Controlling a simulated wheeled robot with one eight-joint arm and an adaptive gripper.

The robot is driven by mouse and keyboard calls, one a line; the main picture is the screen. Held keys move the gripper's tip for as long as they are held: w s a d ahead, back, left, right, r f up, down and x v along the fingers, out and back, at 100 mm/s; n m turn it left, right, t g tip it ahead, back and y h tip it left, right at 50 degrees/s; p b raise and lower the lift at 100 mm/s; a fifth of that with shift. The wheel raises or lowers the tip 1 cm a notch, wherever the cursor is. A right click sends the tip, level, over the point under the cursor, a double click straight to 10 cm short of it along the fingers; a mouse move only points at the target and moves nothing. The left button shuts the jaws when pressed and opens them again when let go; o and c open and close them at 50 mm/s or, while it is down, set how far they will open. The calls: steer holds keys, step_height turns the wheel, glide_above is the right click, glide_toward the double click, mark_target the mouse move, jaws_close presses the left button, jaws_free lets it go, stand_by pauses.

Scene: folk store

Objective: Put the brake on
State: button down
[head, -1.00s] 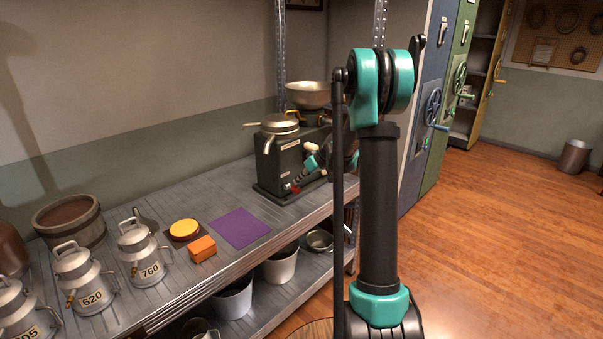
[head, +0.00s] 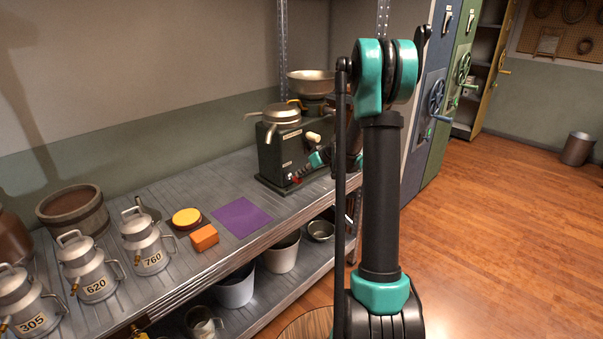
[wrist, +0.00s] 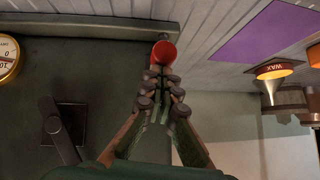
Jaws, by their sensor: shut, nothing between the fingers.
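A dark green machine (head: 268,158) with a metal bowl and spouts stands at the far end of the shelf. My gripper (wrist: 160,78) is shut and empty in front of it. In the wrist view, a red cylindrical knob (wrist: 164,50) lies right at my fingertips; I cannot tell whether they touch it. A black lever (wrist: 58,130) on a dark plate is to the left of my fingers. In the head view, a pale handle (head: 313,137) sticks out above my wrist. My arm hides the machine's right side. No label reading "brake" is legible.
A yellow-rimmed gauge (wrist: 8,60) is at the wrist view's left edge. A purple mat (head: 241,216), an orange block (head: 204,237) and numbered metal cans (head: 147,248) lie along the shelf. Buckets (head: 283,254) stand below. Open wooden floor is on the right.

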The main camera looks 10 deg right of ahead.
steer(key=shift+f, duration=0.1)
steer(key=shift+s+d+f, duration=0.15)
steer(key=shift+f, duration=0.55)
steer(key=shift+s+d+f, duration=0.1)
steer(key=shift+s+f, duration=0.1)
steer(key=shift+f, duration=0.45)
steer(key=shift+s+d+f, duration=0.15)
steer(key=shift+f, duration=0.55)
